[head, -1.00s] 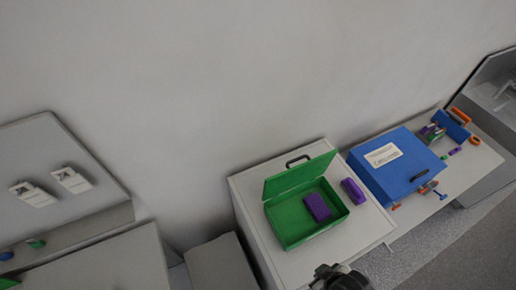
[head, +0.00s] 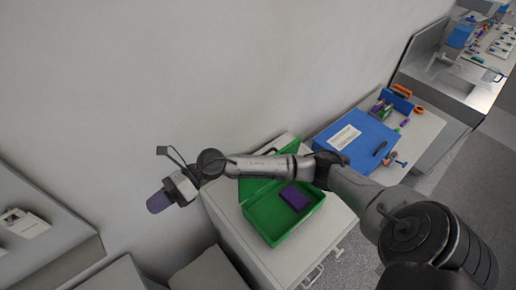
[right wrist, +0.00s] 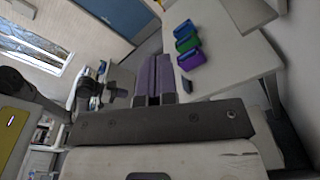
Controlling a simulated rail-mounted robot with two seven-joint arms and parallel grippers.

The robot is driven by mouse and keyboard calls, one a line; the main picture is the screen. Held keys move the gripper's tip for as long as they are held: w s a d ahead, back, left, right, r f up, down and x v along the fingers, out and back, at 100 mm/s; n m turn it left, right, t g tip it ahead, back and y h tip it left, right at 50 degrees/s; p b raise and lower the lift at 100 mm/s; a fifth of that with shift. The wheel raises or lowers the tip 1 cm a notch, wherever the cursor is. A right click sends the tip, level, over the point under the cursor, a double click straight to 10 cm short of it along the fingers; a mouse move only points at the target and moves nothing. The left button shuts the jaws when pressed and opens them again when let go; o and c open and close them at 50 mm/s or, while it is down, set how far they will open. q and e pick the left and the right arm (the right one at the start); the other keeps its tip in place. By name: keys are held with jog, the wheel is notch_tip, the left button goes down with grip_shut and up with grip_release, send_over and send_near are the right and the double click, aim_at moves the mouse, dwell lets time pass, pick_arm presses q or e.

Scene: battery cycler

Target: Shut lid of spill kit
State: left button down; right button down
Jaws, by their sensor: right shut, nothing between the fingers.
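The spill kit looks to be the green box (head: 271,235) on the white cabinet; no label is legible. Its green lid (head: 252,190) stands open at the back, partly hidden behind my right arm. A purple block (head: 295,197) lies inside it. My right arm crosses over the box, and my right gripper (head: 157,202) is out to the left of the box and lid, in front of the wall. Its purple fingers also show in the right wrist view (right wrist: 154,76), shut together and empty. My left gripper is not in view.
A blue case (head: 352,144) with a white label sits right of the green box. Beyond it are small tools and an orange part (head: 402,90). The right wrist view shows purple, green and blue bins (right wrist: 188,43) on a white table.

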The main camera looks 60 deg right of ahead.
jog(key=d+f+n+g+h+b, duration=0.1)
jog(key=d+n+g+h, duration=0.85)
jog(key=d, duration=1.45)
jog(key=s+d+r+m+t+h, duration=0.1)
jog(key=s+d+r+m+h, duration=0.15)
jog(key=d, duration=0.35)
jog(key=s+d+r+m+h, duration=0.1)
jog(key=d+h, duration=0.2)
jog(key=d, duration=0.2)
jog(key=s+a+f+p, duration=0.1)
jog(key=s+f, duration=0.4)
jog(key=f, duration=0.5)
jog(key=shift+s+a, duration=0.4)
